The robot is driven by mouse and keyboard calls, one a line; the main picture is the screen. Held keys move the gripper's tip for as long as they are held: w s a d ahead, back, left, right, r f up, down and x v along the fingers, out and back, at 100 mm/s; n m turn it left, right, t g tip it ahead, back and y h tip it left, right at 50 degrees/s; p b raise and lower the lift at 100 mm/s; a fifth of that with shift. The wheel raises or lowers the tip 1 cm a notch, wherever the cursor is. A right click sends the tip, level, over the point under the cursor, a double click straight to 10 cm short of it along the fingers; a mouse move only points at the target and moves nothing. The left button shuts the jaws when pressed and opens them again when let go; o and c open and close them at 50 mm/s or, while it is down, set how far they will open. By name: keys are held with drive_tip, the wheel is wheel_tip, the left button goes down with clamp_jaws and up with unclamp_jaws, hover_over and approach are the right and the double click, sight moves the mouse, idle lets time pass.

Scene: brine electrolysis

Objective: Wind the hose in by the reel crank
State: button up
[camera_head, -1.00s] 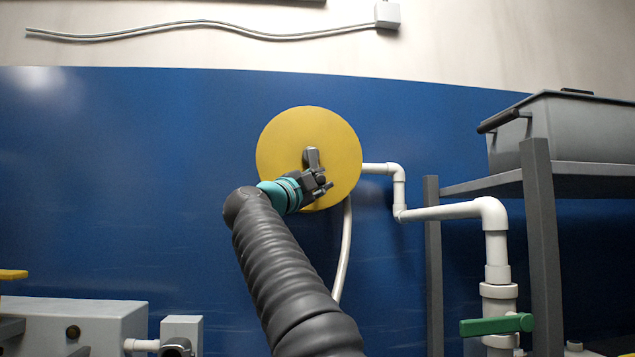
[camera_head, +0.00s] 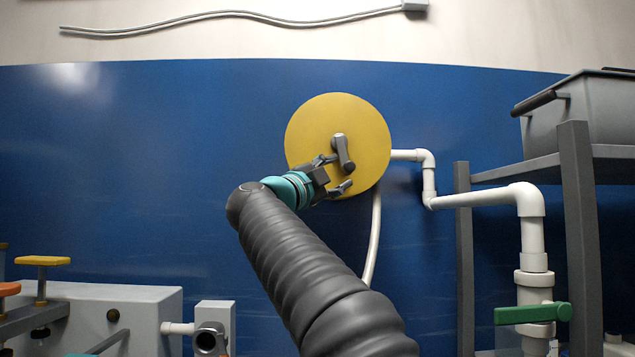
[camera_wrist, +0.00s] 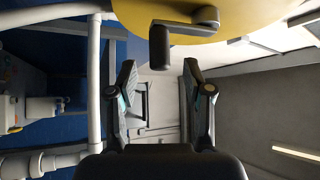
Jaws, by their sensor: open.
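The hose reel is a yellow disc (camera_head: 308,125) on the blue wall; its lower part also shows at the top of the wrist view (camera_wrist: 240,18). A grey crank (camera_head: 340,145) sits at its middle, with its arm slanting down and slightly right. In the wrist view the dark crank handle (camera_wrist: 160,48) points toward me. My gripper (camera_head: 342,174) is open and empty, just below and left of the crank. In the wrist view the handle's end appears between the two fingertips (camera_wrist: 160,66), touching neither. A white hose (camera_head: 375,240) hangs down from behind the reel.
White pipe (camera_head: 475,199) runs right from the reel to a green-handled valve (camera_head: 530,313). A dark rack (camera_head: 580,220) carries a grey bin (camera_head: 580,110) at right. A grey box unit (camera_head: 140,305) stands low left. The wall left of the reel is clear.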

drive_tip(key=v, duration=0.6)
drive_tip(key=shift+s, duration=0.1)
